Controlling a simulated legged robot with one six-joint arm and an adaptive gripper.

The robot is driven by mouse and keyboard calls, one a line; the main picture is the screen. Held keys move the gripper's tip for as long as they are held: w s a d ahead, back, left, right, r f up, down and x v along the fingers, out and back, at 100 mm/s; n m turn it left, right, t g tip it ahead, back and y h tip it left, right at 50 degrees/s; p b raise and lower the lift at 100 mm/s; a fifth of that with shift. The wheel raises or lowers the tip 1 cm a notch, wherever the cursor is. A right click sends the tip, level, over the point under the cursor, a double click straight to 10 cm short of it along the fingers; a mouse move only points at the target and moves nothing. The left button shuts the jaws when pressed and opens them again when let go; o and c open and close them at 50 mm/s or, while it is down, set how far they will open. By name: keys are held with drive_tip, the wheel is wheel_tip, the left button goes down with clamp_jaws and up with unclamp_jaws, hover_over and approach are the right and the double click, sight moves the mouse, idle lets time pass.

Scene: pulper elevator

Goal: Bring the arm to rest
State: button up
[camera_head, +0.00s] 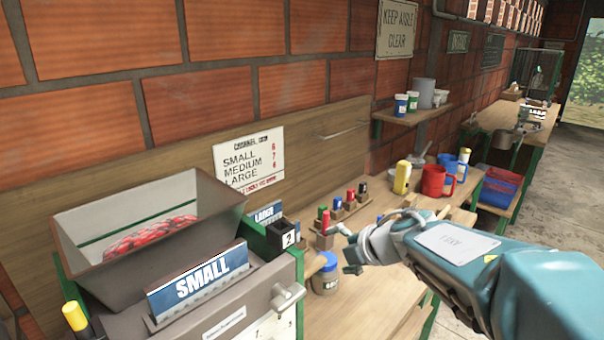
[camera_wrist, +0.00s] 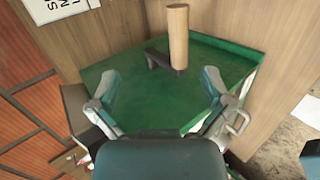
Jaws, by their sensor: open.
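My gripper (camera_head: 346,252) is at the end of my teal arm, which reaches in from the right over the workbench in the head view. Its fingers are apart with nothing between them. In the wrist view my gripper (camera_wrist: 160,92) shows both fingers spread over a green surface (camera_wrist: 150,105). A wooden cylinder (camera_wrist: 178,38) on a dark bracket stands just beyond the fingertips, apart from them. The arm hides part of the bench.
A grey hopper (camera_head: 75,228) of red fruit and a "SMALL" sign (camera_head: 200,283) stand at left. A blue-lidded jar (camera_head: 326,277), coloured pegs (camera_head: 350,197), a yellow bottle (camera_head: 402,177) and a red mug (camera_head: 433,181) are near the arm. Open floor (camera_head: 560,190) lies at right.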

drive_tip(key=s+d+r+m+t+h, duration=0.2)
drive_tip(key=d+r+m+t+h, duration=0.5)
drive_tip(key=m, duration=0.5)
drive_tip(key=s+d+m+g+h, duration=0.3)
drive_tip(key=s+d+m, duration=0.2)
drive_tip(key=s+m, duration=0.25)
drive_tip(key=s+a+f+m+g+y, duration=0.1)
drive_tip(key=s+a+f+m+g, duration=0.1)
drive_tip(key=s, duration=0.5)
drive_tip(key=s+a+f+m+g+y, duration=0.2)
drive_tip(key=s+a+f+m+g, duration=0.1)
drive_tip(key=s+f, duration=0.4)
drive_tip(key=shift+s+f+m+g, duration=0.3)
drive_tip(key=shift+s+m+g, duration=0.1)
drive_tip(key=shift+m+g, duration=0.3)
